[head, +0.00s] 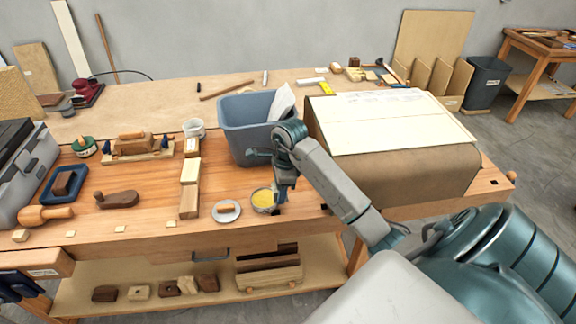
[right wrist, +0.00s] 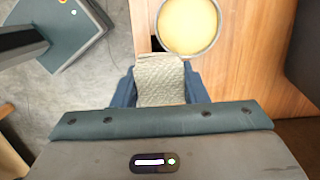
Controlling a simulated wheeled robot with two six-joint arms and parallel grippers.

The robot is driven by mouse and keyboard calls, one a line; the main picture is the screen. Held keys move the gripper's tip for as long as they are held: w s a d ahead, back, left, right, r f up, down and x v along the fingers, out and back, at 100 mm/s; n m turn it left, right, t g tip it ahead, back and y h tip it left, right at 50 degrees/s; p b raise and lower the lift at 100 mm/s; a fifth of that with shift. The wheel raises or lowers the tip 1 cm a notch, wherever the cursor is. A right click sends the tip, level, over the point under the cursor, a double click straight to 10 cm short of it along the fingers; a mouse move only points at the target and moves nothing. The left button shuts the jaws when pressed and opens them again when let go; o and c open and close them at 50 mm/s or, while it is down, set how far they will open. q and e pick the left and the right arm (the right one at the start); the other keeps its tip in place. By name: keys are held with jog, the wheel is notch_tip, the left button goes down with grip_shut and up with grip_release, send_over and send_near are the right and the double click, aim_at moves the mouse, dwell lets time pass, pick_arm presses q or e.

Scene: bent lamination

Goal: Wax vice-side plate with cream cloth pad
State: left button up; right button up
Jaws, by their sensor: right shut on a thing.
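My right gripper (head: 279,208) points down at the front of the bench, beside a round tin of yellow wax (head: 263,199). In the right wrist view its blue fingers (right wrist: 160,84) are shut on the cream cloth pad (right wrist: 160,72), which has a quilted face. The wax tin (right wrist: 188,22) lies just beyond the pad there; I cannot tell whether they touch. In the head view the pad is mostly hidden by the gripper. A vice (head: 22,284) sits at the bench's front left. I cannot tell which piece is the vice-side plate. My left gripper is not in view.
A white dish (head: 226,211) with a wooden-handled piece lies left of the tin. Wooden blocks (head: 189,201), a blue-grey bin (head: 246,130) and a large covered form (head: 400,165) stand around. The bench's front left has clear patches.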

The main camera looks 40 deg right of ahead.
aim_at(264, 200)
jog(key=w+n+p, duration=0.1)
jog(key=n, duration=0.1)
jog(key=w+r+n, duration=0.1)
jog(key=n, duration=0.1)
jog(key=w+a+r+n+p, duration=0.1)
jog(key=w+n, duration=0.1)
jog(key=shift+g+p, duration=0.35)
jog(key=shift+g, duration=0.05)
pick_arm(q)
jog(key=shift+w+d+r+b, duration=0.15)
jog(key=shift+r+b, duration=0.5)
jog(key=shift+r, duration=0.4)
pick_arm(e)
jog(key=shift+w+a+f+n+g, duration=0.15)
jog(key=shift+w+f+n, duration=0.1)
jog(key=shift+f+n, duration=0.55)
jog(key=shift+w+a+f+n+g, duration=0.1)
jog(key=shift+w+f+n, duration=0.25)
jog(key=shift+f, duration=0.75)
jog(key=shift+w+a+f+n+g, duration=0.1)
jog(key=shift+w+a+f+n, duration=0.1)
jog(key=shift+f+n, duration=0.6)
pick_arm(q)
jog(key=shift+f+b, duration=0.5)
pick_arm(e)
jog(key=shift+f, duration=0.65)
